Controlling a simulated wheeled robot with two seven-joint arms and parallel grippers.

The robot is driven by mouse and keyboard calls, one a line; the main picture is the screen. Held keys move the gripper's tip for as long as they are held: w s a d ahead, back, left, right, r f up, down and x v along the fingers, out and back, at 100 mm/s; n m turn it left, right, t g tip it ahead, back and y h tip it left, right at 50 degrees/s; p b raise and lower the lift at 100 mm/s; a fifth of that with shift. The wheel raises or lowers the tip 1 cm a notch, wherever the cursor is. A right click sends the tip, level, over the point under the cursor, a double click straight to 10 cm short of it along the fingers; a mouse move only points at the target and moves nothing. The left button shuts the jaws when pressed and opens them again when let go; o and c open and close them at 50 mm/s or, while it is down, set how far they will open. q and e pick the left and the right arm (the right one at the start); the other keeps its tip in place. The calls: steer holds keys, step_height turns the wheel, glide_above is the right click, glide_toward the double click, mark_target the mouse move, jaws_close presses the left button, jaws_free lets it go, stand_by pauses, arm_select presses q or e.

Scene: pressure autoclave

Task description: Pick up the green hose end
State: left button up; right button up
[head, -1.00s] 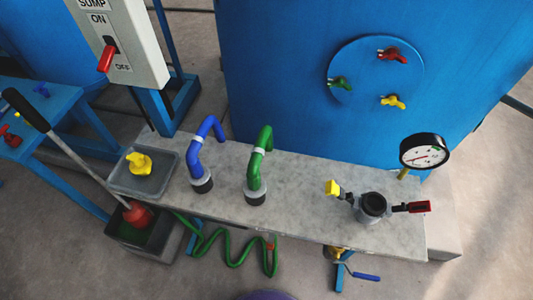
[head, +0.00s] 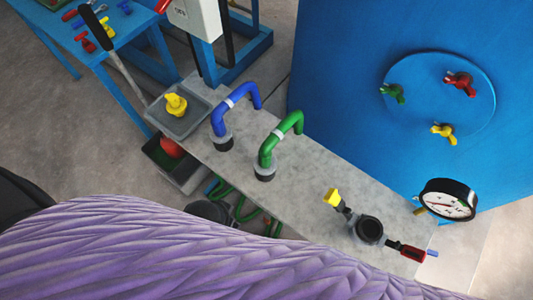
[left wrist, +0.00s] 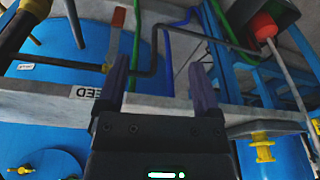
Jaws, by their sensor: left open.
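A green bent hose piece (head: 283,137) with a white band stands upright in a dark collar on the grey bench, next to a similar blue one. A thin green hose (head: 240,210) hangs under the bench's front edge, partly covered by my purple arm. In the left wrist view, which looks upside down, a green hose strand (left wrist: 137,35) runs beyond my left gripper (left wrist: 160,85). The gripper is open and empty, with its dark fingers apart near the bench edge. I cannot tell which strand end is the hose end. My right gripper is not in view.
The blue bent hose (head: 220,122), grey tray (head: 196,121), and pressure gauge (head: 447,199) are on or beside the bench (head: 330,170). A dark bent pipe (left wrist: 154,45) crosses beyond the fingers. A blue tank (head: 350,100) stands behind.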

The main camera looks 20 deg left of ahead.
arm_select(q)
steer(key=w+d+r+m+t+p, duration=0.1)
steer(key=w+r+t, duration=0.65)
steer(key=r, duration=0.65)
steer(key=w+d+r+m+t+p, duration=0.15)
steer(key=w+r+t, duration=0.35)
steer(key=w+r, duration=0.7)
steer(key=d+r+m+t+h+b, duration=0.1)
steer(key=d+r+m+t+h, duration=0.4)
steer(key=d+r+m+h, duration=0.6)
steer(key=s+d+r+m+g+h, duration=0.4)
steer(key=d+m+g+h, duration=0.3)
steer(key=m, duration=0.4)
steer(key=s+d+f+m+g, duration=0.3)
steer(key=s+f+m+g, duration=0.15)
steer(key=m+g, duration=0.55)
steer(key=m+g+y, duration=0.3)
steer(key=y, duration=1.5)
glide_above(266, 152)
steer(key=w, duration=0.2)
step_height(266, 152, down, 17)
steer(key=shift+s+r, duration=0.15)
steer(key=f, duration=0.3)
steer(key=f+b, duration=0.1)
steer(key=f, duration=0.2)
steer(key=f+b, duration=0.1)
steer(key=f, duration=0.2)
steer(key=shift+a+f, duration=0.15)
steer(key=shift+a, duration=0.1)
jaws_close()
